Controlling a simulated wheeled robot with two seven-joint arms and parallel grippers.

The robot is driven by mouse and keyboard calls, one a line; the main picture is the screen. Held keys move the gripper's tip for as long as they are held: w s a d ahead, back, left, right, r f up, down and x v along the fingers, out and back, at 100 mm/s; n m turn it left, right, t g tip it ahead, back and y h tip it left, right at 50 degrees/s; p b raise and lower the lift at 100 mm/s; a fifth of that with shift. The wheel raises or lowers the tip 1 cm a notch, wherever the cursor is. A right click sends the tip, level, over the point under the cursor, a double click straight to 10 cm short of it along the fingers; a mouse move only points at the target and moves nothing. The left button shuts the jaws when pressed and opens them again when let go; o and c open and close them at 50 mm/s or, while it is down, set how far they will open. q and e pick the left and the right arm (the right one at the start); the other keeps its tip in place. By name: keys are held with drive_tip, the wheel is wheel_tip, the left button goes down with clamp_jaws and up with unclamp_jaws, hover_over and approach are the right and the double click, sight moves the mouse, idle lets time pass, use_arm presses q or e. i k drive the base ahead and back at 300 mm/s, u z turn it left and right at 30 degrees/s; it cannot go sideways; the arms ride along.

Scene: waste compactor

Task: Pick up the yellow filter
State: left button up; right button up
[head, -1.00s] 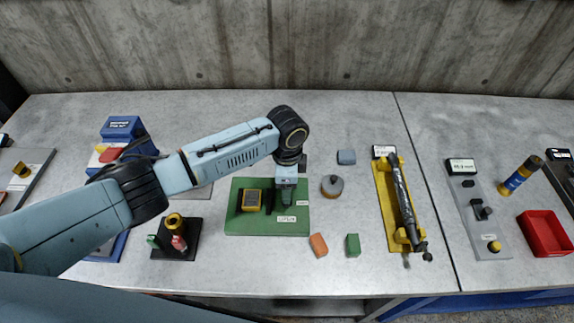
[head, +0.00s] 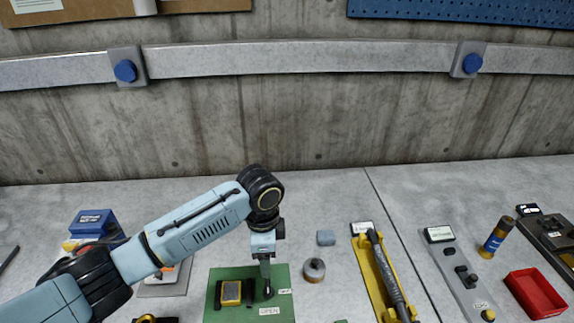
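A yellow block with a dark face (head: 231,292) rests in a dark holder on a green board (head: 275,312); I cannot tell whether it is the yellow filter. My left gripper (head: 267,290) points down over the board, just right of that block and apart from it. Its dark fingers are small here, so I cannot tell whether they are open or shut. A yellow and blue cylinder (head: 495,238) stands upright at the right of the table. My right gripper is not in view.
Further right are a yellow tray (head: 372,285) with a dark rod, a grey panel (head: 455,270) and a red bin (head: 536,293). A concrete wall (head: 300,125) rises behind.

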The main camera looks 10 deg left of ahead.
sight(231, 292)
drive_tip(key=k, duration=1.5)
